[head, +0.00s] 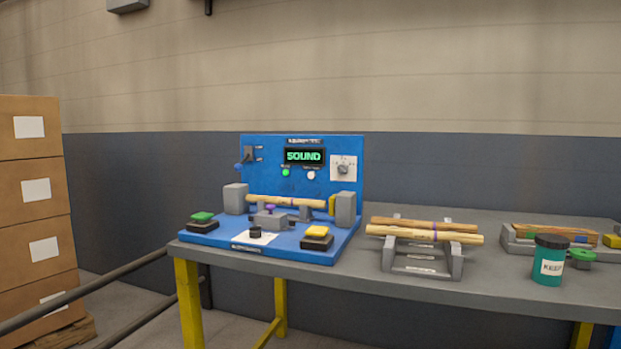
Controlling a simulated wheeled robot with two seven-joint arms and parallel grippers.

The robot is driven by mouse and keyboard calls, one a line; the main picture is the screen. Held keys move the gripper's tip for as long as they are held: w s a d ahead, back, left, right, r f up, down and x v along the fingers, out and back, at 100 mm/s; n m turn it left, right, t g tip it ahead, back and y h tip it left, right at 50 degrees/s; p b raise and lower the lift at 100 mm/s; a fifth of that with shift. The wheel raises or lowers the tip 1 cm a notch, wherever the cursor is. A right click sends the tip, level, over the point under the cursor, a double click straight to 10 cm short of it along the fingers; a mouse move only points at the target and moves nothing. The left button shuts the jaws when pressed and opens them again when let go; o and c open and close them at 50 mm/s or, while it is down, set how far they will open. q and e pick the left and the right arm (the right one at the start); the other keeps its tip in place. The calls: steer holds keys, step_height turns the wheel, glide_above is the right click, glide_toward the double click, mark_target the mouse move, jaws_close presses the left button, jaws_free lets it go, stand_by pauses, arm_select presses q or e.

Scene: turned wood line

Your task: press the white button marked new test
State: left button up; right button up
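The blue test station (255,185) stands on the left part of the grey table. Its upright panel has a dark display (304,156) with "SOUND" in green letters. Below the display, a small round white button (311,175) sits to the right of a lit green round lamp or button (285,172). The tiny labels above these two are too small to read. Nothing covers the white button. A wooden rod (285,202) lies across the station between two grey blocks. Neither of my grippers is in view.
The station's base carries a green-topped button (203,217), a yellow-topped button (317,232) and a black knob (255,232). A grey rack (420,262) with wooden rods stands to its right, then a teal jar (548,268) and a grey tray (520,244). Stacked boxes (30,185) are at left.

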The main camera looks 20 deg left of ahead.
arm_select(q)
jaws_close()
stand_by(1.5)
